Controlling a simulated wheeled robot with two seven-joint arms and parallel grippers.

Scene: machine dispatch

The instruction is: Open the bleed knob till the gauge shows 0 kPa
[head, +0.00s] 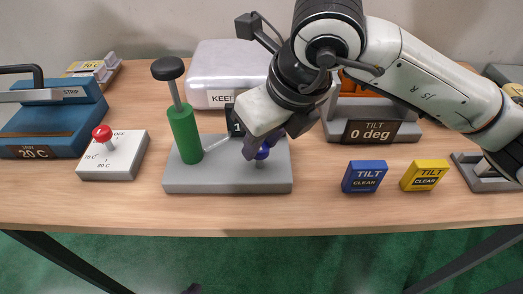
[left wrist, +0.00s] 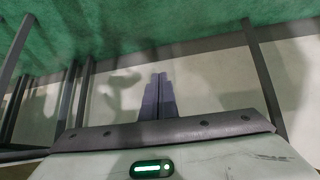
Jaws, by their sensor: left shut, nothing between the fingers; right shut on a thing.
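My right gripper (head: 264,146) comes down from the upper right and is shut on the knob. The gauge (head: 236,124) is a dark display behind it; a "1" shows, and my gripper hides the rest of the reading. A green cylinder (head: 184,134) with a black-topped rod stands on the same base. My left gripper (left wrist: 158,97) is shut and empty in the left wrist view, away from the table top.
A grey box with a red knob (head: 102,133) and a blue strip machine (head: 50,120) stand at left. A silver case (head: 222,72) is behind. A tilt display (head: 371,131), a blue tilt card (head: 364,176) and a yellow one (head: 424,175) are at right. The front table strip is clear.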

